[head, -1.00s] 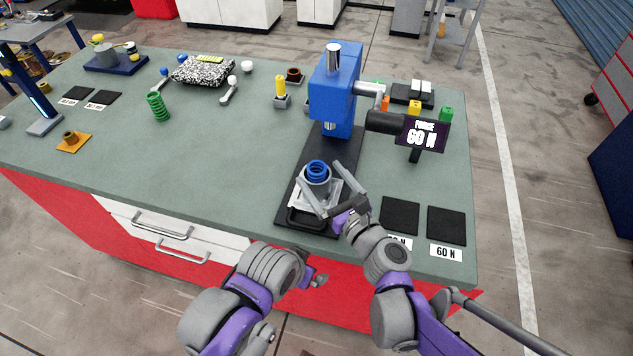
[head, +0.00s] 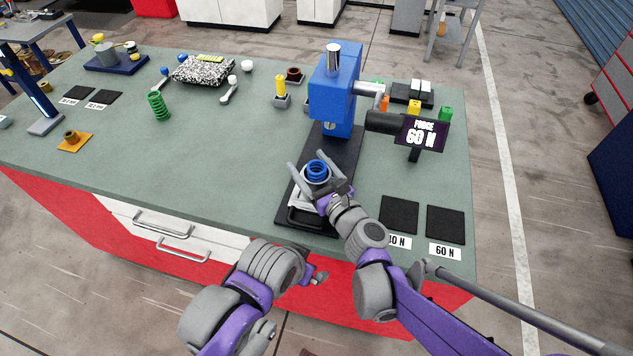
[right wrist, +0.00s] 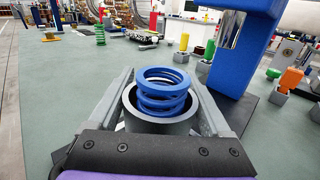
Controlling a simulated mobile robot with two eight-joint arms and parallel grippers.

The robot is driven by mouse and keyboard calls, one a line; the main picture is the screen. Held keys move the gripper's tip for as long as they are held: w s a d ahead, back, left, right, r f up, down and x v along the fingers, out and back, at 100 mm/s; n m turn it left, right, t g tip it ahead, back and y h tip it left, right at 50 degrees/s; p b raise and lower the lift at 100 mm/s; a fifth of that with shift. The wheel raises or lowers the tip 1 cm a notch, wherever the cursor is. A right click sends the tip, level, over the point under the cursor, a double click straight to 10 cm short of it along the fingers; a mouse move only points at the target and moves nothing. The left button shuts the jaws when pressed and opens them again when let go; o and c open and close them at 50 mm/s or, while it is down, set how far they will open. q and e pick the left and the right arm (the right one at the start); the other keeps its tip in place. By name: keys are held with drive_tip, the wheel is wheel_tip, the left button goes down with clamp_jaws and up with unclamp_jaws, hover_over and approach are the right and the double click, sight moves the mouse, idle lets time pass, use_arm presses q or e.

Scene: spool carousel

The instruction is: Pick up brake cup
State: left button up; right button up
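The brake cup is a grey round cup (right wrist: 160,124) with a blue coil spring (right wrist: 162,88) standing in it. In the head view the cup (head: 317,182) is on the black base of the blue press, in front of its column. My right gripper (head: 312,163) is open, with one finger on each side of the cup. In the right wrist view both fingers run close along the cup's sides, and I cannot tell if they touch it. My left gripper (head: 316,275) is low, by the bench's front edge, and its fingers are too small to judge.
The blue press (head: 334,92) rises right behind the cup. A display (head: 421,134) reading 60 N stands to its right. Two black pads (head: 445,224) lie at the bench's front right. A green spring (head: 158,106) stands at left. The bench's middle left is clear.

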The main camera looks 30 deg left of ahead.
drive_tip(key=c, duration=0.5)
drive_tip(key=shift+r, duration=1.6)
drive_tip(key=shift+s+d+r, duration=0.1)
drive_tip(key=shift+d+r, duration=0.05)
drive_tip(key=shift+r, duration=0.05)
drive_tip(key=v, duration=1.7)
drive_tip(key=shift+s+d+f, duration=0.1)
drive_tip(key=shift+s+d, duration=0.15)
